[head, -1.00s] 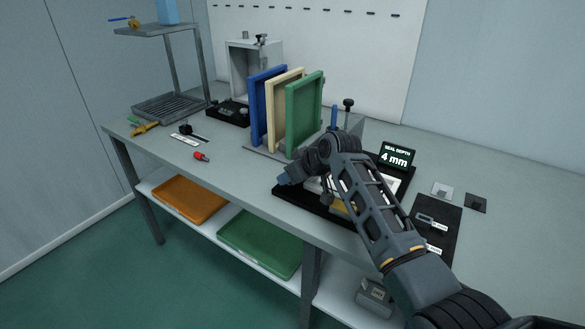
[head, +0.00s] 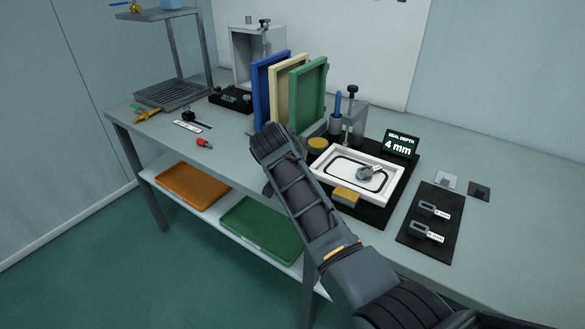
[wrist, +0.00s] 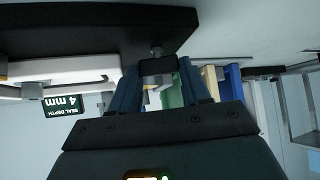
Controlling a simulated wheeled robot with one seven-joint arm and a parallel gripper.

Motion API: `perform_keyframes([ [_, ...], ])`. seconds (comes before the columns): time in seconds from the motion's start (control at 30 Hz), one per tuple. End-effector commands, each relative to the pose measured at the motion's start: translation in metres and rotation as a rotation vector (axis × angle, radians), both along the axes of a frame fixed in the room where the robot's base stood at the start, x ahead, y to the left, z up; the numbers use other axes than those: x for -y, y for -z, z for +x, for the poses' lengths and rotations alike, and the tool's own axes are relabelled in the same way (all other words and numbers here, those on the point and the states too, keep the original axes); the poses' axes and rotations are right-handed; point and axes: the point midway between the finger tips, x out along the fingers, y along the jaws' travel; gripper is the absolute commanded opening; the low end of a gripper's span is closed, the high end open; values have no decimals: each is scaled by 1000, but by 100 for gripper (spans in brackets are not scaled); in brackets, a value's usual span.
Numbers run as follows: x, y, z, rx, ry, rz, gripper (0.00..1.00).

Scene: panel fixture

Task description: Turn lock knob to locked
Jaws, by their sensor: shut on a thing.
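My gripper (wrist: 158,88) shows in the wrist view, which is upside down. Its two dark blue-grey fingers are closed on a small black knob (wrist: 158,66) on a short metal stem that meets the black base (wrist: 90,28). The knob appears to be the lock knob; I cannot read whether it stands at locked. In the head view my arm hides the gripper and the knob. The black base (head: 375,212) carries a white frame (head: 330,166) with a dark seal loop and a grey metal piece (head: 370,173) in it.
A sign (head: 399,146) reads "SEAL DEPTH 4 mm". Green (head: 307,95), cream and blue panels stand upright behind my arm. A post with a black knob (head: 352,91) rises behind the frame. A black mat (head: 431,229) with two labelled blocks lies right. The bench's right end is largely clear.

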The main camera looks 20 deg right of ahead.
Motion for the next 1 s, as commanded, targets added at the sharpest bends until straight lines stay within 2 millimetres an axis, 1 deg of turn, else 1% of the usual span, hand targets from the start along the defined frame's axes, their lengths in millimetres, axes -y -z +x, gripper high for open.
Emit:
perform_keyframes([
  [0.03,-2,5,1,0,37,-1,16],
  [0.07,-3,6,1,0,63,1,16],
  [0.3,-3,5,2,0,233,2,16],
  [0.5,-3,3,3,-1,322,1,16],
  [0.7,-3,2,3,-2,365,2,16],
  [1.0,-3,1,3,-2,376,2,16],
])
